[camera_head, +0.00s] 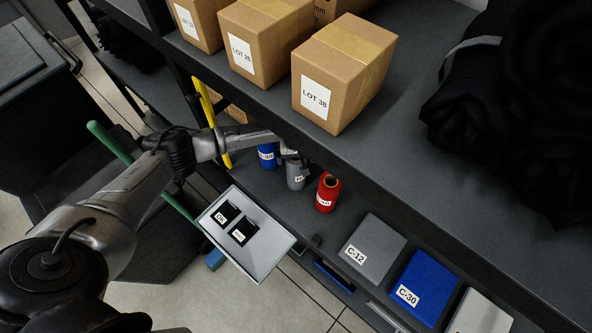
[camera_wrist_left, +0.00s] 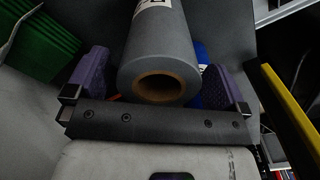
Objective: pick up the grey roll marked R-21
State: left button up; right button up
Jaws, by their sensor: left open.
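The grey roll (camera_head: 296,178) stands on the lower shelf between a blue roll (camera_head: 267,157) and a red roll (camera_head: 328,193). Its label is too small and partly covered to read. My left gripper (camera_head: 288,152) reaches in at its top, partly hiding it. In the left wrist view the grey roll (camera_wrist_left: 160,38) shows its brown cardboard core end towards the camera. It lies between the two purple finger pads of my open left gripper (camera_wrist_left: 157,66), with a gap at least at the right pad. My right gripper is not in view.
Boxes, one marked LOT 38 (camera_head: 340,75), stand on the upper shelf above the rolls. A yellow upright piece (camera_head: 213,122) is close to my left arm. A grey tray (camera_head: 268,262) with two black items is in front. Flat cases, one marked C-12 (camera_head: 372,245), lie to the right.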

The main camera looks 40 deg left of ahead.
pick_arm(q)
jog(key=shift+f, duration=0.7)
jog(key=c, duration=1.5)
jog(key=shift+c, duration=1.2)
jog(key=shift+r, duration=0.1)
jog(key=shift+r, duration=0.1)
